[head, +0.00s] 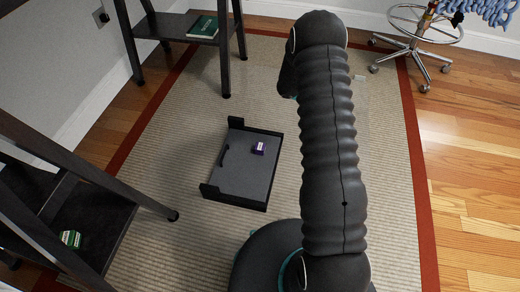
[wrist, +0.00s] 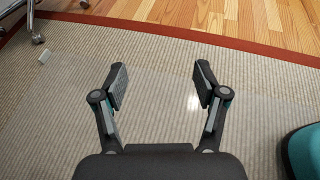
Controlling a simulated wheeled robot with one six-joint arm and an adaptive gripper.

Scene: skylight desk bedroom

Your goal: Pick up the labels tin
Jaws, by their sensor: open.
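A small purple box-like thing with a white label (head: 258,148) lies in a dark open tray (head: 241,178) on the rug. A small green and white thing (head: 70,238) lies on a dark shelf at the lower left. I cannot tell for sure which of these is the labels tin. My gripper (wrist: 160,82) is open and empty in the wrist view, with only bare rug and floor between and beyond its fingers. In the head view my arm hides most of the gripper. Neither small thing shows in the wrist view.
Dark-legged furniture stands at the left, with a green book (head: 203,27) on its low shelf. A wheeled chair base (head: 418,55) is at the upper right.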

